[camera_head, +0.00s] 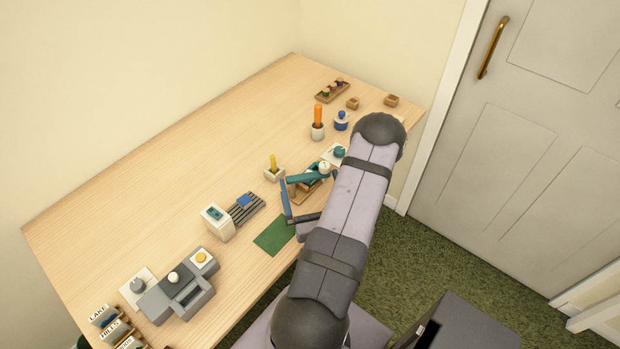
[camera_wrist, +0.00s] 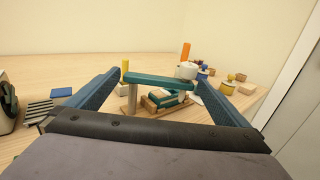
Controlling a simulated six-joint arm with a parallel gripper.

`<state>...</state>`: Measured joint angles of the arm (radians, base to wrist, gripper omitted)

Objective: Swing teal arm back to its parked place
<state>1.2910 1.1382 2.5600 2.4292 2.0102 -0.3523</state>
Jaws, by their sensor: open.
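The teal arm (camera_wrist: 158,80) lies roughly level across the middle of the wrist view, above a wooden base (camera_wrist: 160,107). A pale post (camera_wrist: 132,98) stands under its left end and a white round knob (camera_wrist: 187,70) sits near its right end. In the head view the teal arm (camera_head: 303,178) shows just left of my forearm, which hides part of the base. My gripper (camera_wrist: 155,79) is open, its blue fingers spread wide on either side of the teal arm in the picture. Nothing is seen held; contact with the arm cannot be told.
A yellow peg in a pale block (camera_head: 274,174) stands close left. An orange rod in a holder (camera_head: 318,132) and a blue bottle-like piece (camera_head: 341,121) stand behind. A green mat (camera_head: 274,236) lies in front, a striped rack (camera_head: 246,208) left. The table's back left is clear.

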